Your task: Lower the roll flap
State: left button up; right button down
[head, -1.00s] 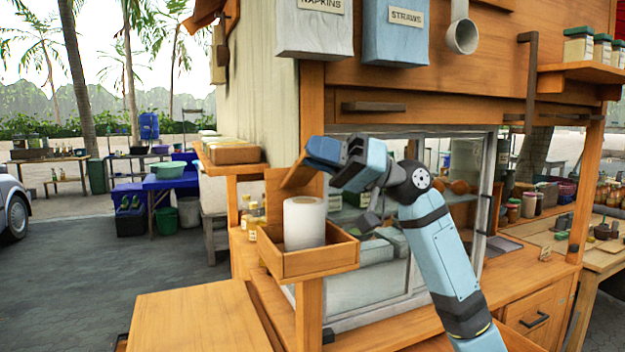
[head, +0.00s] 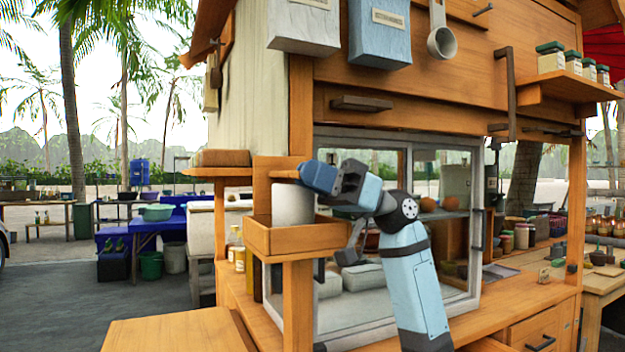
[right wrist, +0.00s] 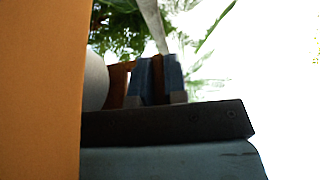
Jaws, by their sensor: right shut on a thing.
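The roll flap (head: 285,174) is a thin wooden board hinged at the top of a small wooden box (head: 300,240). It lies nearly level, over the top of a white paper roll (head: 292,205) standing in the box. My right gripper (head: 306,176) reaches in from the right at the flap's free edge and is shut on it. The blue jaws hide that edge and part of the roll. In the right wrist view the fingers (right wrist: 160,80) show beside the white roll (right wrist: 95,80); the grip itself is unclear there. My left gripper is not in view.
The box is fixed to a wooden post (head: 298,305) of the food stall. A glass case (head: 390,290) stands close behind my right arm. Napkin and straw holders (head: 379,30) hang above. A wooden side shelf (head: 205,172) is to the left.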

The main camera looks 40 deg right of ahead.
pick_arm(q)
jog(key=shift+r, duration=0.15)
pick_arm(e)
jog(key=shift+f, duration=0.1)
jog(key=c, duration=1.2)
grip_release()
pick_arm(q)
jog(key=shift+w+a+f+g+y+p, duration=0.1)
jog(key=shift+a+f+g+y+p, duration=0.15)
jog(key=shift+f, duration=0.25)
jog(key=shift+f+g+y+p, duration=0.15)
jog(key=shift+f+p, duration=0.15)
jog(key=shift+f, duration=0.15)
pick_arm(e)
jog(key=s+d, duration=0.1)
jog(key=d, duration=0.4)
jog(key=s+d+f, duration=0.1)
jog(key=s+d, duration=0.1)
jog(key=d, duration=0.3)
jog(key=s+d+f, duration=0.1)
jog(key=d, duration=0.5)
jog(key=shift+s, duration=0.35)
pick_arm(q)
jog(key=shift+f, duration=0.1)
